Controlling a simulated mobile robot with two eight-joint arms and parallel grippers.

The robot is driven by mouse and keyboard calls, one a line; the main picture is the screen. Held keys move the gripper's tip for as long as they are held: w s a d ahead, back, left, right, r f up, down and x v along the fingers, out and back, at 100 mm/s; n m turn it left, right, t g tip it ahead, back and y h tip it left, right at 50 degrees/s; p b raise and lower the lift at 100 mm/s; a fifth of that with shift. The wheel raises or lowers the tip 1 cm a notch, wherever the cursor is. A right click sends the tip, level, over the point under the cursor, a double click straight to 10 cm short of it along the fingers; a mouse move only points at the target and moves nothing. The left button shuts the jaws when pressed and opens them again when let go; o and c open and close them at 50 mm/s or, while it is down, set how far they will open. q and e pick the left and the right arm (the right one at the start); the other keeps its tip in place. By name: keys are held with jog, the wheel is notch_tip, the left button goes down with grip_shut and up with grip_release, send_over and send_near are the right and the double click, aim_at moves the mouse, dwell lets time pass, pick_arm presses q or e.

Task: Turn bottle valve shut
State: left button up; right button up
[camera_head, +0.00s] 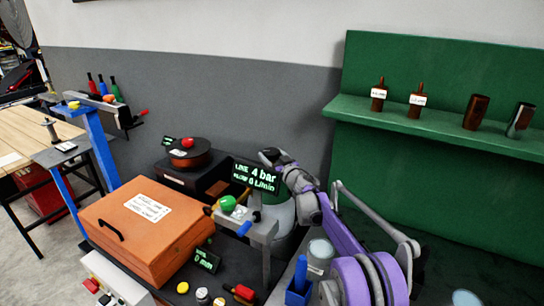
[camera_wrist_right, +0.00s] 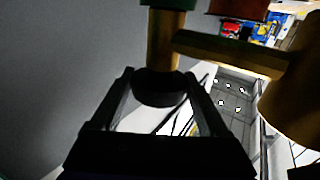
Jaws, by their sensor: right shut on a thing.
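In the right wrist view the bottle valve shows as a brass stem (camera_wrist_right: 163,42) with a dark round knob (camera_wrist_right: 160,88) at its end and green above. A brass side branch (camera_wrist_right: 235,54) runs right to a larger brass body (camera_wrist_right: 298,95). My right gripper (camera_wrist_right: 162,98) has its two fingers on either side of the dark knob, shut on it. A grey-green bottle (camera_head: 282,217) stands below. My left gripper is not in view.
An orange case (camera_head: 147,232) lies to the left. A green-knobbed brass fitting (camera_head: 228,204) sits on a grey bracket beside the display. A blue holder (camera_head: 298,290) stands at the front. A green shelf (camera_head: 440,125) with brown bottles is on the right wall.

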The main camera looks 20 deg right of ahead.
jog(key=shift+a+r+m+h+p, duration=0.1)
jog(key=shift+r+m+h+p, duration=0.25)
jog(key=shift+h, duration=0.25)
jog(key=shift+f+m+h, duration=0.15)
jog(key=shift+m+h, duration=0.2)
jog(key=shift+h, duration=0.15)
jog(key=shift+f, duration=0.1)
jog(key=o, duration=1.2)
jog(key=shift+o, duration=0.2)
jog(key=shift+f, duration=0.1)
